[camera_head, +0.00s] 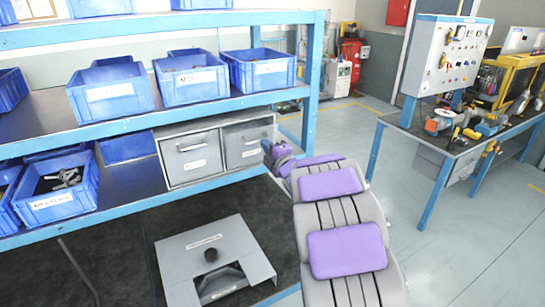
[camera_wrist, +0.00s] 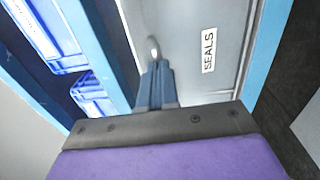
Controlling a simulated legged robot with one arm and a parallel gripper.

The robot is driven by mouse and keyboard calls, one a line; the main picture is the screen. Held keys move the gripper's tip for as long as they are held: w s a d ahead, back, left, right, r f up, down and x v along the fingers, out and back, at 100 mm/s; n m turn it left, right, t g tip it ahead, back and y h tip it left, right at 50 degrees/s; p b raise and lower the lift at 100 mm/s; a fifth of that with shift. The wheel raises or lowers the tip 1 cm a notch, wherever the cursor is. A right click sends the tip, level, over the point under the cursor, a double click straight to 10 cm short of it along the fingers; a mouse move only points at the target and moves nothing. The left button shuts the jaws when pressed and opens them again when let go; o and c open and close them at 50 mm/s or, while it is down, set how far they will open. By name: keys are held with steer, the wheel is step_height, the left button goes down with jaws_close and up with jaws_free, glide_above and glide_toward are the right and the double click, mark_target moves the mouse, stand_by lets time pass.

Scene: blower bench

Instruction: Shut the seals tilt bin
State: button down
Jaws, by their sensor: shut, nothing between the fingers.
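The seals bin front (camera_wrist: 200,70) is a light grey panel with a white SEALS label (camera_wrist: 209,50) in the wrist view. A small pale handle (camera_wrist: 153,48) is on it. My gripper (camera_wrist: 155,68) is shut and empty, its tips close to the handle; I cannot tell whether they touch. In the head view a grey two-bin unit (camera_head: 171,128) stands on the lower shelf, and my gripper (camera_head: 267,148) is at its right bin (camera_head: 245,150). The labels are too small to read there. Both fronts look nearly flush; any slight tilt cannot be told.
Blue open bins (camera_head: 110,92) stand on the shelves. The blue shelf post (camera_head: 311,85) is right of the unit. A grey box-like stand (camera_head: 213,258) with a black knob is below the shelf. A workbench (camera_head: 465,140) with tools is at right, with clear floor between.

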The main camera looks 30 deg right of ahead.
mark_target(258, 131)
steer(key=shift+w+r+g+p, duration=0.55)
steer(key=shift+r+p, duration=0.3)
steer(key=shift+p, duration=0.2)
steer(key=w+g+p, duration=0.1)
steer(key=p, duration=0.2)
steer(key=w+r+g+p, duration=0.1)
steer(key=p, duration=0.2)
steer(key=shift+w, duration=0.3)
steer(key=shift+a+r, duration=0.15)
